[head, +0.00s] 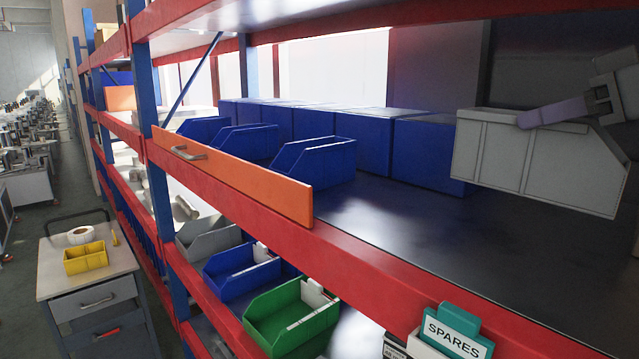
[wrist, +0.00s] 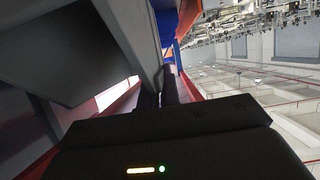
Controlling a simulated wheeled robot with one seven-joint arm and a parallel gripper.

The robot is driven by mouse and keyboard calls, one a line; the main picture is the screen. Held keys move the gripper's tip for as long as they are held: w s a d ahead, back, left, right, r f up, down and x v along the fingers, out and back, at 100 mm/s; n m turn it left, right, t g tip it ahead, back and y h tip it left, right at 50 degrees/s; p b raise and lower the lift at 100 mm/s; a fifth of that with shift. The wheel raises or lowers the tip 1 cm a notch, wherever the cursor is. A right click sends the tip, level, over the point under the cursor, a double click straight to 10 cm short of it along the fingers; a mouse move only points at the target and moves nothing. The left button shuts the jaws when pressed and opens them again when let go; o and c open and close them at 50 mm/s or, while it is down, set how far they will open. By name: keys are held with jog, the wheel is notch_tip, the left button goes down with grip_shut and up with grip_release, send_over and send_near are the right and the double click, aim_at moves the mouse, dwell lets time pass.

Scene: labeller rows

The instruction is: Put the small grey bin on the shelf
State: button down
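The small grey bin (head: 530,155) is at the right of the head view, over the dark shelf board (head: 410,225). It looks raised above the board, roughly level; any gap beneath it is hard to judge. My gripper (head: 535,116) comes in from the right and meets the bin at its upper rim. In the wrist view the grey bin (wrist: 75,45) fills the upper left, and the dark fingers of my gripper (wrist: 162,88) are close together at its wall edge. The gripper looks shut on the bin; the exact contact is partly hidden.
Blue bins (head: 315,162) stand on the shelf to the left and along the back. An orange front panel (head: 235,178) and a red beam (head: 350,265) edge the shelf. The board's middle right is bare. A cart (head: 85,265) stands left.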

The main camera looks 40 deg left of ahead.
dwell(0.3)
jog(key=shift+f, duration=0.1)
jog(key=b, duration=0.2)
send_over(534, 196)
jog(key=f, duration=0.4)
jog(key=shift+a+f, duration=0.25)
jog(key=shift+w+f, duration=0.1)
jog(key=shift+f, duration=0.45)
jog(key=shift+f, duration=0.1)
jog(key=shift+f+b, duration=0.45)
jog(key=shift+f, duration=1.5)
